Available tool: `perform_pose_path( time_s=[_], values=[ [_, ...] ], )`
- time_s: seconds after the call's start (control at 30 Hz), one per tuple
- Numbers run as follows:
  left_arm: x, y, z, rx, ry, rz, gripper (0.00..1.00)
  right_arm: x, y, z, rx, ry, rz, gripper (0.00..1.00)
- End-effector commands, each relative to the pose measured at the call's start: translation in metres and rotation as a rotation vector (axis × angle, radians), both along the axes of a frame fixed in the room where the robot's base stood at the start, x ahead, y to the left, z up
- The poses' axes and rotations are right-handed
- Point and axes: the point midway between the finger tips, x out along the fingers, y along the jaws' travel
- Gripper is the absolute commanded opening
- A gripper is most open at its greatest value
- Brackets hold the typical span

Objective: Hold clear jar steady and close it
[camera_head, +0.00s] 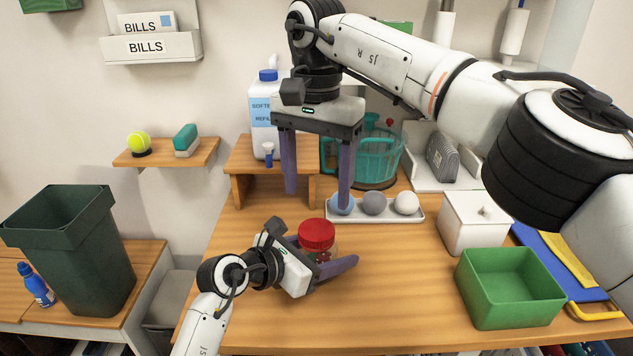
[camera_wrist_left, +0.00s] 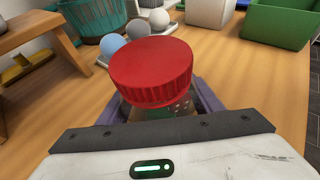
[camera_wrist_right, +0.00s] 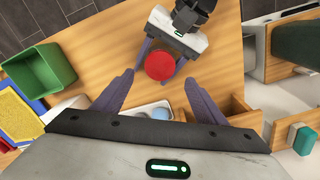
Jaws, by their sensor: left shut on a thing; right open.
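The clear jar (camera_head: 321,256) stands on the wooden table with a red lid (camera_head: 317,234) on its top. My left gripper (camera_head: 325,262) is shut on the jar's body, its purple fingers on either side below the lid. In the left wrist view the red lid (camera_wrist_left: 152,70) hides most of the jar (camera_wrist_left: 170,108). I cannot tell whether the lid is screwed tight. My right gripper (camera_head: 317,200) is open and empty, pointing down above the table behind the jar. In the right wrist view the red lid (camera_wrist_right: 160,66) shows beyond and between its open fingers (camera_wrist_right: 160,88).
A white tray with several balls (camera_head: 374,206) lies behind the jar, below the right gripper. A wooden riser (camera_head: 245,160) stands at back left, with a teal basket (camera_head: 377,157) beside it. A white lidded box (camera_head: 470,222) and green bin (camera_head: 510,287) stand right. The front table is clear.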

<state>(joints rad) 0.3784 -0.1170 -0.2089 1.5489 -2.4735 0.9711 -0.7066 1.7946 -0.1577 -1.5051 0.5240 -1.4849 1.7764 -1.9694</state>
Motion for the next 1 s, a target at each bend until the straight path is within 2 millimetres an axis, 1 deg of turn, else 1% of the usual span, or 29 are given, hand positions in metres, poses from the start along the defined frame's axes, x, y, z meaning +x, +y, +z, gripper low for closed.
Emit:
perform_pose_path(
  time_s=[0.03, 0.17, 0.47, 0.57, 0.67, 0.9, 1.0],
  values=[
    [0.0, 0.0, 0.0, 0.0, 0.0, 0.0, 0.0, 0.0, 0.0, 0.0, 0.0, 0.001, 0.034, 0.66],
    [0.0, 0.0, 0.0, 0.0, 0.0, 0.0, 0.0, 0.0, 0.0, 0.0, 0.0, 0.001, 0.081, 0.66],
    [0.0, 0.0, 0.0, 0.0, 0.0, 0.0, 0.0, 0.0, 0.0, 0.0, 0.0, 0.001, 0.084, 0.66],
    [0.0, 0.0, 0.0, 0.0, 0.0, 0.0, 0.0, 0.0, 0.0, -0.005, -0.001, 0.003, 0.083, 0.66],
    [0.0, 0.0, 0.0, 0.0, 0.0, 0.0, 0.0, 0.0, 0.0, -0.016, -0.001, 0.003, 0.083, 0.66],
    [0.0, 0.0, 0.0, 0.0, 0.0, 0.0, 0.0, 0.0, -0.001, -0.053, -0.001, 0.003, 0.083, 0.66],
    [0.0, 0.0, 0.0, 0.0, 0.0, 0.0, 0.0, 0.0, -0.001, -0.066, 0.0, 0.004, 0.081, 0.66]
  ],
)
